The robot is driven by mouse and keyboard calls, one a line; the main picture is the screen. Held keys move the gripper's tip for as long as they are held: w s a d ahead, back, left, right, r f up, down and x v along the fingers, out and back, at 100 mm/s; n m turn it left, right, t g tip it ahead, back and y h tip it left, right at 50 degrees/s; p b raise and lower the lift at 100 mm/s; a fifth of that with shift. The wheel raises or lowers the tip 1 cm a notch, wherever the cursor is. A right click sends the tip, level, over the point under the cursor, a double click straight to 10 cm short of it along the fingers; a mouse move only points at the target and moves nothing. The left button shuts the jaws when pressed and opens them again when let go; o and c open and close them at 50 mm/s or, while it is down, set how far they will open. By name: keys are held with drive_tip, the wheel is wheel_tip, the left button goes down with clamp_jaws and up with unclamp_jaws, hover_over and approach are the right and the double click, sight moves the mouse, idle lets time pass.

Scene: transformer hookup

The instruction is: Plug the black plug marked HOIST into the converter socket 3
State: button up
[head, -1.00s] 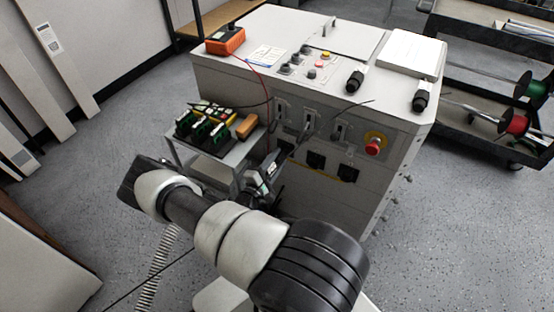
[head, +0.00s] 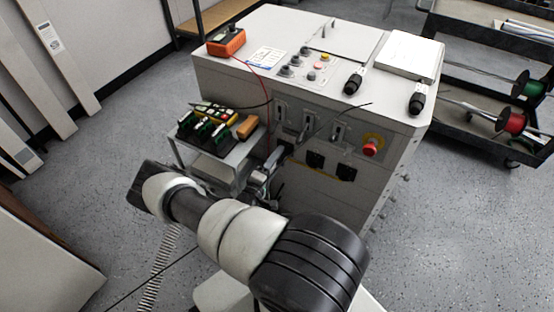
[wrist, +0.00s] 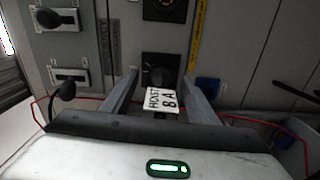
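The black plug (wrist: 163,77) with a white tag reading HOIST 8A (wrist: 161,99) shows in the wrist view, in front of a square black socket (wrist: 151,63) on the cabinet face. It lines up with that socket; how deep it sits I cannot tell. My gripper (wrist: 161,76) is open, its two grey fingers on either side of the plug with gaps visible. In the head view my gripper (head: 268,172) is low at the cabinet front, left of two other black sockets (head: 315,160); the plug is not clear there. No readable number marks the sockets.
Two black plugs with white tags (head: 354,82) (head: 416,102) lie on the cabinet top. A small shelf with several colored parts (head: 215,127) stands at left. A red stop button (head: 371,148) and thin cables are on the front.

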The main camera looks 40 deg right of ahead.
drive_tip(key=shift+a, duration=0.15)
drive_tip(key=shift+p+v, duration=0.6)
drive_tip(key=shift+v, duration=1.75)
drive_tip(key=shift+s, duration=0.1)
drive_tip(key=shift+s+a, duration=0.15)
drive_tip(key=shift+a, duration=0.3)
drive_tip(key=p+v, duration=0.1)
drive_tip(key=v, duration=1.5)
drive_tip(key=shift+a+p, duration=0.2)
drive_tip(key=shift+p, duration=0.15)
